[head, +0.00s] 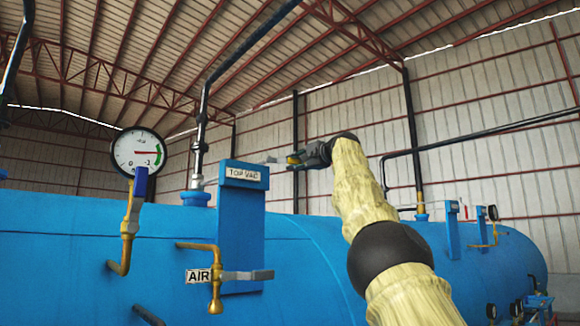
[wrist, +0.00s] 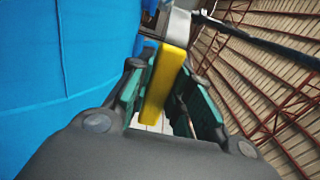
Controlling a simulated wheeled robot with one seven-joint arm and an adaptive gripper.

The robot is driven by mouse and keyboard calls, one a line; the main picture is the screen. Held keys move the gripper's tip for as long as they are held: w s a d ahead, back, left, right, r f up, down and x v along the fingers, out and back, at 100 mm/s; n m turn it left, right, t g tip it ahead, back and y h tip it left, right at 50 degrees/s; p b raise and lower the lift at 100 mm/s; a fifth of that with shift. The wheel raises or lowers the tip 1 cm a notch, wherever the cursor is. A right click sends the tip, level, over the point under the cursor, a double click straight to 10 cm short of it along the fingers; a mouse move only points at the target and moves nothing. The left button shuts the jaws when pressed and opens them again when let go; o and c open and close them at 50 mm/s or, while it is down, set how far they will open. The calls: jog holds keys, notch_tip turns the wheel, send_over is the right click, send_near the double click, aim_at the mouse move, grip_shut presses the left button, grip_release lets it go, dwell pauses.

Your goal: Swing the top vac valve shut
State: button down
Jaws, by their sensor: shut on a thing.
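The blue upright panel with the "TOP VAC" label (head: 243,175) stands on the blue autoclave vessel (head: 70,225) in the head view. Just right of it is the top vac valve's yellow handle (head: 292,159), small and mostly covered by my gripper (head: 298,160). In the wrist view the yellow handle (wrist: 165,85) lies between the green pads of my gripper (wrist: 168,62), which is shut on it. A silvery metal part (wrist: 177,27) shows beyond the handle's far end. The valve's inner parts are hidden.
A pressure gauge (head: 139,151) and a blue-handled valve (head: 134,205) stand left of the panel. Below is the "AIR" label (head: 198,275) with a grey lever (head: 248,275). A dark vertical pipe (head: 204,100) rises behind the panel. Open air lies right of my gripper.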

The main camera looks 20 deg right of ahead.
dwell(0.3)
jog(key=c, duration=1.3)
grip_release()
jog(key=shift+s, duration=0.1)
jog(key=shift+v, duration=5.95)
jog(key=shift+d+f, duration=0.1)
jog(key=shift+d, duration=0.05)
